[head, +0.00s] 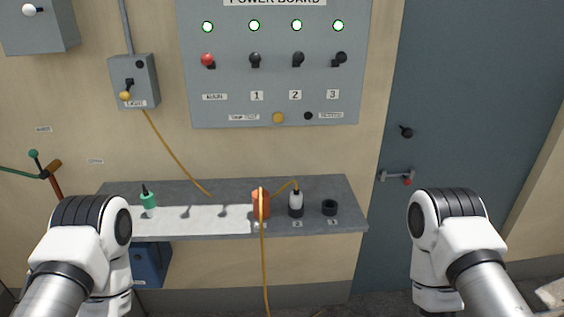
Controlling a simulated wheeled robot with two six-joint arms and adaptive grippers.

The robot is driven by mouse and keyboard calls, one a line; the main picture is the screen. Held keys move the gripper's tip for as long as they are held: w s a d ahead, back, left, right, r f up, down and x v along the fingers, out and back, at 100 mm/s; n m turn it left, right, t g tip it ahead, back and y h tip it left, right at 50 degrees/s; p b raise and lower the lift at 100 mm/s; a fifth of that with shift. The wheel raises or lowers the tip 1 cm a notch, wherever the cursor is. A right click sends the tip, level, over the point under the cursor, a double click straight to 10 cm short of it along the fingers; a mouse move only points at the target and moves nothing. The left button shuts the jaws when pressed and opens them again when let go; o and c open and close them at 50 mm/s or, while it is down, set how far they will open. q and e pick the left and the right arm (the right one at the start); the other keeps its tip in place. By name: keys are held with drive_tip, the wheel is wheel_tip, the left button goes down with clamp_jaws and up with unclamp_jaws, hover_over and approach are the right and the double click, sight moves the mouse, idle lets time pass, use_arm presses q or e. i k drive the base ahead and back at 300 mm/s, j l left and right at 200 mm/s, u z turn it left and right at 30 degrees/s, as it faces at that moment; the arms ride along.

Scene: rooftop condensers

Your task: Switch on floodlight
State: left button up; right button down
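A small grey switch box (146,70) is on the wall at the upper left, with a label that seems to read LIGHT. A yellow cord runs from the box down to the shelf. I cannot make out a floodlight for certain. White and black links of both my arms show at the lower left and lower right, below the switch box and apart from it. Neither gripper shows.
A power board (230,100) has several lit green lamps, a red lever and black levers. A grey shelf (345,190) below holds a green-bodied item (148,201), an orange item (261,207), a white bottle-like item (296,204) and a black ring (329,207). A blue-grey door (470,100) is right.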

sight(125, 96)
drive_tip(key=j+u, duration=0.15)
drive_tip(key=u, duration=0.85)
drive_tip(key=i+l, duration=0.05)
